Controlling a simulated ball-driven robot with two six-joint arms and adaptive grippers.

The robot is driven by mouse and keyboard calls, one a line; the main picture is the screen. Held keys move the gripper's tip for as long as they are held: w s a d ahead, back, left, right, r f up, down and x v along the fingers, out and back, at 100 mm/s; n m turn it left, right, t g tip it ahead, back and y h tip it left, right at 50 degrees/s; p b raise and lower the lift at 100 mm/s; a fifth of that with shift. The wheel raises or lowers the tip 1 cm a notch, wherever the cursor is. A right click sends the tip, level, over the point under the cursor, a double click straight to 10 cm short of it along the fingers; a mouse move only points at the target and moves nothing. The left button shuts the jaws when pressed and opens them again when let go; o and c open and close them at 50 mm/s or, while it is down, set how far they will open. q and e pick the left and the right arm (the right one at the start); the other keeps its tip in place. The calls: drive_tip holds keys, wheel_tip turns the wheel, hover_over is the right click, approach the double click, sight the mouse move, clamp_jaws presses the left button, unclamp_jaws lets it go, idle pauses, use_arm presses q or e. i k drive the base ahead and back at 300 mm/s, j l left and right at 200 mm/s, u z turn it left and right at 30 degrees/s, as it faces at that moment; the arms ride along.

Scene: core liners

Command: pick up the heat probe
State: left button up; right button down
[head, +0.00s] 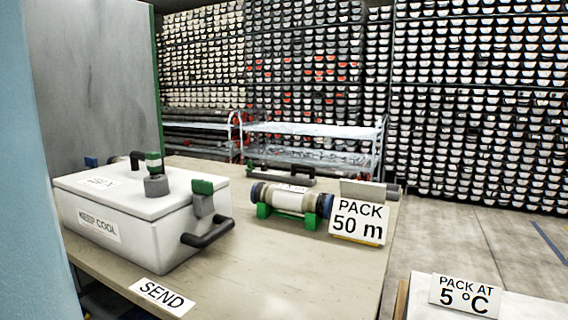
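No thing in the head view is clearly marked as the heat probe. A dark, long tool with a raised handle and a green end (280,173) lies on the table behind the core liner; it may be the probe, but it is too small to be sure. A grey piece with a green top (155,175) stands on the lid of the white box, by a black handle. The capped core liner (290,199) rests in a green cradle (308,222). Neither of my grippers is in view.
The white "KEEP COOL" box (100,222) fills the table's left part, its black side handle (208,233) jutting right. A "PACK 50 m" sign (358,220) stands right of the liner. A "PACK AT 5 °C" sign (466,295) stands lower right.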

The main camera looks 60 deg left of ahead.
sight(154, 161)
drive_tip(key=u, duration=2.55)
